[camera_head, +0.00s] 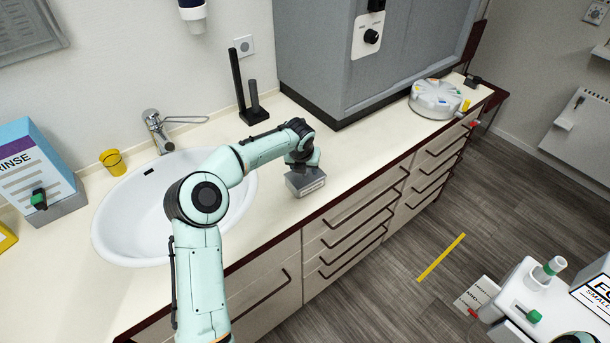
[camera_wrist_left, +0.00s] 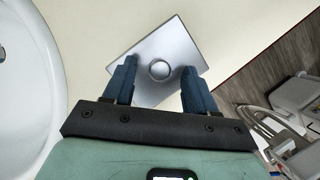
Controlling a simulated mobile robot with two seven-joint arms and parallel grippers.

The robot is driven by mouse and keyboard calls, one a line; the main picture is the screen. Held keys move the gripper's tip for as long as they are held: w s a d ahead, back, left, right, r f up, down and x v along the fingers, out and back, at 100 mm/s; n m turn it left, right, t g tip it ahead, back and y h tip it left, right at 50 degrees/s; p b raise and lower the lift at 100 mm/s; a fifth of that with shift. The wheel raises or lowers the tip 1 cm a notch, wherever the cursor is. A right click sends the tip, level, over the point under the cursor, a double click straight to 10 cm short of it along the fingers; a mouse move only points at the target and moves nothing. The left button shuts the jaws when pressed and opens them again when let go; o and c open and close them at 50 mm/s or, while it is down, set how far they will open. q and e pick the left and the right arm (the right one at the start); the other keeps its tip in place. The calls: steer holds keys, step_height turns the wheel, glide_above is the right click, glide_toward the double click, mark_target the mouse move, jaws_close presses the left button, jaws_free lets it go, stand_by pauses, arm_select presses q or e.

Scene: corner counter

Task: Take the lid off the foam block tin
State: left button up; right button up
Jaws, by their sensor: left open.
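The foam block tin (camera_head: 306,183) is a small grey box with a label on its side, standing on the counter right of the sink. In the left wrist view its flat grey lid (camera_wrist_left: 173,44) has a round knob (camera_wrist_left: 160,69) in the middle. My left gripper (camera_wrist_left: 158,80) is open above the lid, one finger on each side of the knob, with gaps between. In the head view my left gripper (camera_head: 302,166) hides part of the tin's top. My right gripper is not in view.
The white sink (camera_head: 120,225) lies left of the tin. A tall grey cabinet (camera_head: 350,60) and a black stand (camera_head: 252,112) are behind it. The counter's dark front edge (camera_head: 350,176) is close by. A round white carousel (camera_head: 436,97) stands far right.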

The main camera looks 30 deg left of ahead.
arm_select(q)
steer(key=shift+w+a+f, duration=0.1)
steer(key=shift+w+f, duration=0.05)
steer(key=shift+f, duration=0.25)
steer(key=shift+c, duration=0.4)
jaws_close()
steer(key=shift+r, duration=0.1)
